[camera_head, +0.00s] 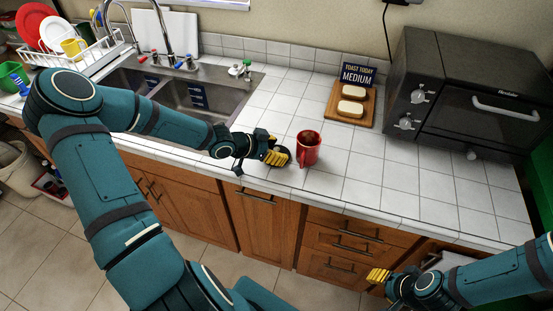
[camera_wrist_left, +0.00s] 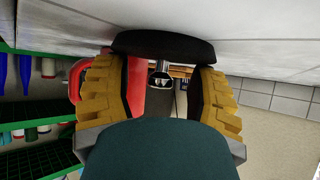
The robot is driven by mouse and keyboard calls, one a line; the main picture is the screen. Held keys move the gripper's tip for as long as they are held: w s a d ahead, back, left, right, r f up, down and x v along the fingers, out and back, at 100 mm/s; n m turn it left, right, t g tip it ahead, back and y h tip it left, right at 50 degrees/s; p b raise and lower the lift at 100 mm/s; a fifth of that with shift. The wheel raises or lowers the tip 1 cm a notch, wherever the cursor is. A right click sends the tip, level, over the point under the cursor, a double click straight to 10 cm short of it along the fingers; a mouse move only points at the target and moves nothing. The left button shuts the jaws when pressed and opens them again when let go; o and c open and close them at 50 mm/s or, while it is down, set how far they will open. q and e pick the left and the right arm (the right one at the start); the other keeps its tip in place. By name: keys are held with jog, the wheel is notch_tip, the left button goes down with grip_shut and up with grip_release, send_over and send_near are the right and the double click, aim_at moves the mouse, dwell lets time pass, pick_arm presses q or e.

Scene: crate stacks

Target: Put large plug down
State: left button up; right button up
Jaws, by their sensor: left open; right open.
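A black rounded disc, which looks like the large plug (camera_wrist_left: 163,43), lies against the white tiled counter at the fingertips of my left gripper in the left wrist view. Its far side is hidden. My left gripper (camera_head: 277,156) is open with its yellow fingers low over the counter's front part; the fingers stand on both sides in the left wrist view (camera_wrist_left: 162,88). In the head view the plug is mostly hidden by the fingers. My right gripper (camera_head: 380,276) is open and empty in front of the drawers, below the counter top.
A red mug (camera_head: 310,150) stands just right of my left gripper. Behind are a wooden board (camera_head: 338,118) with bread and a sign, and a black toaster oven (camera_head: 440,65). The sink (camera_head: 205,85) is to the left. Bare tiles lie right of the mug.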

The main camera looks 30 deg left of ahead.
pick_arm(q)
grip_shut()
jog(key=shift+r, duration=0.1)
dwell(0.3)
